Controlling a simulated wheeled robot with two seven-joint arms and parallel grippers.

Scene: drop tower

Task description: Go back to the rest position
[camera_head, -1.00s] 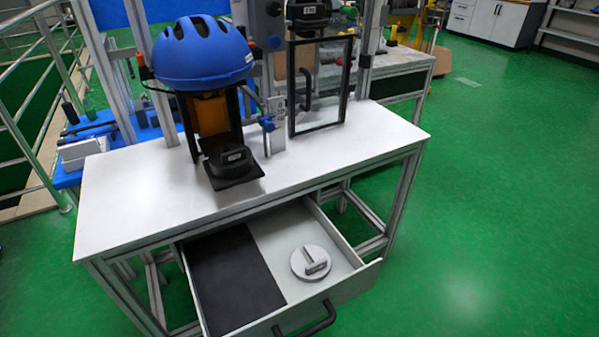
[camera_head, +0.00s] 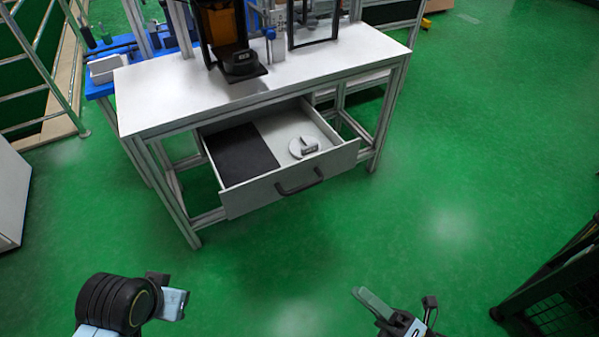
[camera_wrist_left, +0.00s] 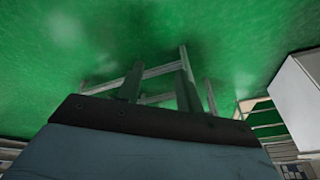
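My right gripper (camera_head: 372,303) shows at the bottom of the head view, over green floor and well apart from the table. Its fingers overlap from this angle, so I cannot tell their gap; nothing shows held. My left gripper (camera_head: 172,302) is at the lower left of the head view, partly hidden by its own wrist. In the left wrist view its two fingers (camera_wrist_left: 160,88) stand apart with nothing between them. Both grippers are in front of the white table (camera_head: 165,105) and its drawer.
The open drawer (camera_head: 250,195) holds a dark mat and a round grey piece with a handle (camera_head: 304,147). A black stand (camera_head: 240,65) is on the table. A dark mesh frame (camera_head: 555,300) stands at the lower right, a white cabinet (camera_head: 12,195) at left. Floor between is clear.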

